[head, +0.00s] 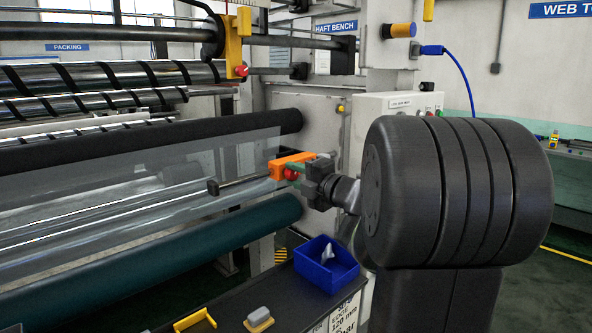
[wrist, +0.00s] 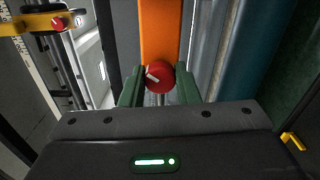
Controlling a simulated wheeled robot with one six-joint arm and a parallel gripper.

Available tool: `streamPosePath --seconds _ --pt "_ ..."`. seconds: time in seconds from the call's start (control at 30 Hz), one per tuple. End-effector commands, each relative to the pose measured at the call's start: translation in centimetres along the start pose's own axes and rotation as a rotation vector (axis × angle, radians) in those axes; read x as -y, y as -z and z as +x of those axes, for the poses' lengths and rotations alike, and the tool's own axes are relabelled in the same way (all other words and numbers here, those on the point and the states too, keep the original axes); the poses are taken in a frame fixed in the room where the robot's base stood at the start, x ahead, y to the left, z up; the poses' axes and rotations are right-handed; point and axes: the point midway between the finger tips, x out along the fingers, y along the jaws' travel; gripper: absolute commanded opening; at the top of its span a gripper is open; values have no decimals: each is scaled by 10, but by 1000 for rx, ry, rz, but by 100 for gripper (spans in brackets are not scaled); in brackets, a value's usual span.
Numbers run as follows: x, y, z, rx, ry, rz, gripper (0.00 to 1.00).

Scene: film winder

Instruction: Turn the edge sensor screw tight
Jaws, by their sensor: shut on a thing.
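The edge sensor (head: 288,162) is an orange block beside the clear film web in the head view. It also fills the upper middle of the wrist view (wrist: 160,38). Its screw has a red round knob (wrist: 160,76) with a white mark pointing to the upper left. The knob also shows as a small red spot in the head view (head: 291,174). My gripper (wrist: 158,88) has green fingers on the left and right sides of the knob and is shut on it. The screw's shaft below the knob is partly hidden by the gripper body.
A dark bar (head: 240,186) sticks out left of the sensor. Rollers and clear film (head: 110,205) lie to the left. A blue bin (head: 326,264) stands on a dark shelf below my gripper, with a grey-yellow item (head: 259,319) nearby. Another red knob (head: 241,71) sits on a yellow bracket above.

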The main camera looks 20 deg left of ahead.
Motion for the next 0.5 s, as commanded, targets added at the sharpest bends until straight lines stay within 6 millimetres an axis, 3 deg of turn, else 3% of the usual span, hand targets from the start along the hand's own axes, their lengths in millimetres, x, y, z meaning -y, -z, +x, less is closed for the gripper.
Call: streamPosePath --seconds 0.5 --pt "1 0 0 0 4 361 6"
